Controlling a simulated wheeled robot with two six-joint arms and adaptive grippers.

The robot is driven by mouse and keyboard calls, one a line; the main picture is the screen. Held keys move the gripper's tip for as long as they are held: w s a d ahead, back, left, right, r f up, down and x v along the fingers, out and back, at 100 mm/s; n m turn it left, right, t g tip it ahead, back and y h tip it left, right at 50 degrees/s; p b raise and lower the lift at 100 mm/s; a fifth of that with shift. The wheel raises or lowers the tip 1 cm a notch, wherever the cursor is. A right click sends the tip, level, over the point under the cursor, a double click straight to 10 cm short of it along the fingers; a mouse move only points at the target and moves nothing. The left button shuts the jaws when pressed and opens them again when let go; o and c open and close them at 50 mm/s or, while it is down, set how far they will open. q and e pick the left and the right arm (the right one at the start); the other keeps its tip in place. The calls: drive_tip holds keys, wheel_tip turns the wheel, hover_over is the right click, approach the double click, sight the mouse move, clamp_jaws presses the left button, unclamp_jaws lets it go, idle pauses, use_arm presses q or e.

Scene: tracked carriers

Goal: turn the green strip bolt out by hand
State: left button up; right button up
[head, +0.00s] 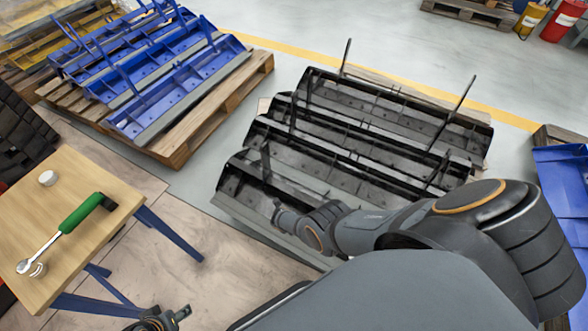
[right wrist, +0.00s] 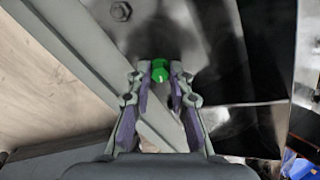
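The green strip bolt (right wrist: 159,72) shows in the right wrist view, on a black carrier's grey strip (right wrist: 145,95). My right gripper (right wrist: 160,74) has its two fingertips on either side of the bolt. They are very close to it, and I cannot tell whether they press on it. In the head view my right gripper (head: 272,208) is at the left end of the nearest black carrier (head: 330,178), and the bolt is not visible there. My left gripper (head: 178,315) is low at the bottom edge, partly cut off, with nothing visible in it.
A wooden table (head: 110,165) at the left holds a green-handled wrench (head: 78,215) and a small white round item (head: 48,178). Blue carriers lie on a pallet (head: 250,75) behind it. A plain dark hex bolt (right wrist: 121,11) sits near the green one. Floor between table and carriers is clear.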

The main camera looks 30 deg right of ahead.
drive_tip(key=shift+o, duration=1.4)
